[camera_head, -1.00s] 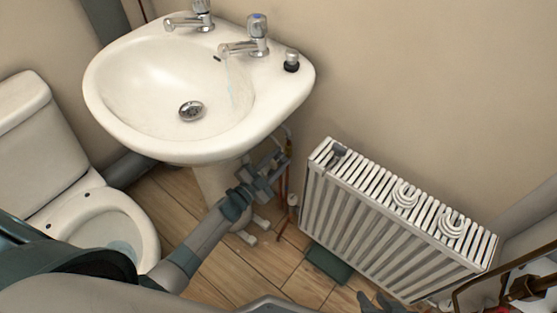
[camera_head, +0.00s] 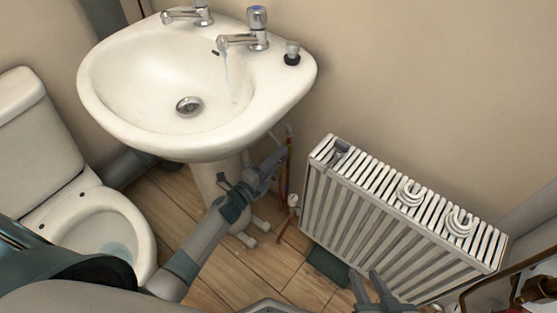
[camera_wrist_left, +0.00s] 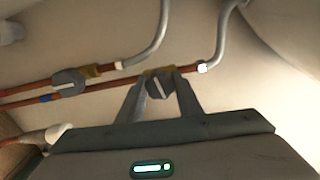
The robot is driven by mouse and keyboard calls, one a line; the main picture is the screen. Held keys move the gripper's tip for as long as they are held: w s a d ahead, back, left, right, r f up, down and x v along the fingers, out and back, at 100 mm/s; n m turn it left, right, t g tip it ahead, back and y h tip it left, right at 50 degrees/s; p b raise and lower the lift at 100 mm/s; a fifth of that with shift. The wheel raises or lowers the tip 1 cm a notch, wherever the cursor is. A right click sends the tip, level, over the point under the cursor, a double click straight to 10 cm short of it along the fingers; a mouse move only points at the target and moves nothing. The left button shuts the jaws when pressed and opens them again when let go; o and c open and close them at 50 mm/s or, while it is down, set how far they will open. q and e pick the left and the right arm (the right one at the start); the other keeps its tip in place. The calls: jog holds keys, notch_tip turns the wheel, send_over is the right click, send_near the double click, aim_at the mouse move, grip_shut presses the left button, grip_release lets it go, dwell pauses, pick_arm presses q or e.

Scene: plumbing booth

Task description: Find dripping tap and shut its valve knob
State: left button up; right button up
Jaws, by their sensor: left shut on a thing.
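The tap with the blue cap (camera_head: 257,25) stands on the right of the basin, and a thin stream of water (camera_head: 229,75) falls from its spout. The other tap (camera_head: 200,13) shows no water. My left gripper (camera_head: 273,163) is under the basin's right side by the pipes. In the left wrist view it is shut on a dark round valve knob (camera_wrist_left: 160,86) with a slanted white mark, on the copper pipe with the blue band. A second knob (camera_wrist_left: 68,82), left of it, is free. My right gripper (camera_head: 368,284) is open and empty before the radiator.
The white basin (camera_head: 135,135) overhangs my left gripper, and its pedestal (camera_head: 212,178) stands left of it. A ribbed radiator (camera_head: 385,230) is to the right. The toilet (camera_head: 90,220) is at the left. Wooden floor (camera_head: 225,270) shows between.

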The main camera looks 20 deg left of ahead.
pick_arm(q)
jog(key=shift+f+m+b, duration=0.1)
jog(key=shift+m+b, duration=0.3)
jog(key=shift+m, duration=0.9)
pick_arm(e)
jog(key=shift+w+a+r+t+y, duration=0.15)
jog(key=shift+w+a+r+t, duration=0.2)
jog(key=shift+w+r+t, duration=0.35)
jog(key=shift+w+a+r+t+y, duration=0.15)
jog(key=shift+w+a+r+t, duration=0.25)
jog(key=shift+r, duration=0.4)
jog(key=shift+w+d, duration=0.1)
pick_arm(q)
jog(key=o, duration=1.1)
jog(key=shift+c, duration=0.2)
jog(key=shift+s, duration=0.1)
jog(key=v, duration=1.7)
jog(key=shift+s+p, duration=0.15)
jog(key=shift+p, duration=0.15)
pick_arm(e)
jog(key=shift+s+d+f+g, duration=0.35)
jog(key=shift+s+f+g, duration=0.25)
jog(key=shift+f, duration=0.2)
